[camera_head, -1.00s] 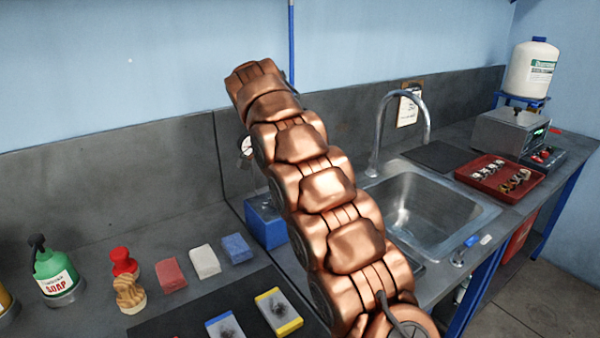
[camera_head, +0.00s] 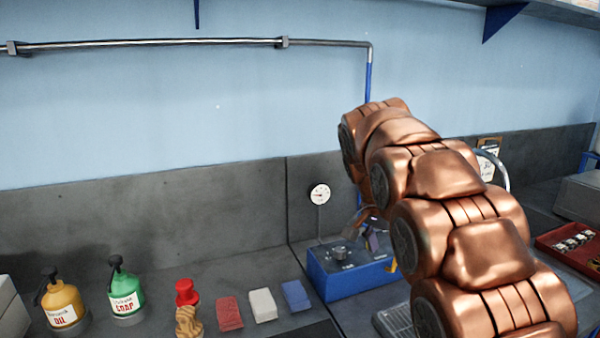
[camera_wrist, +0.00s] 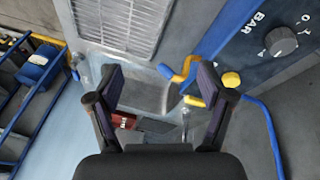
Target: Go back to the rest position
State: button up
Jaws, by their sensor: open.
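My gripper (camera_wrist: 162,88) is open in the wrist view, with two dark fingers spread apart and nothing between them. In the head view my copper arm rises on the right and bends over at the top. It hides most of the sink. Part of my gripper shows in the head view (camera_head: 374,236), just above the blue box (camera_head: 350,282) with a dial gauge (camera_head: 320,194). The wrist view shows a blue panel marked BAR with a grey knob (camera_wrist: 283,41) at upper right. A yellow hooked part (camera_wrist: 186,70) lies beyond the fingers.
A red tray (camera_head: 566,247) is at right.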

jog(key=s+f+n+g+y+p, duration=0.1)
jog(key=s+f+n, duration=0.4)
jog(key=s, duration=1.3)
jog(key=s+a+f+n+g+y+p, duration=0.1)
jog(key=s+f+n, duration=0.3)
jog(key=s, duration=1.5)
jog(key=shift+s+f+n+y, duration=0.35)
jog(key=shift+f+y, duration=0.25)
jog(key=shift+y, duration=0.2)
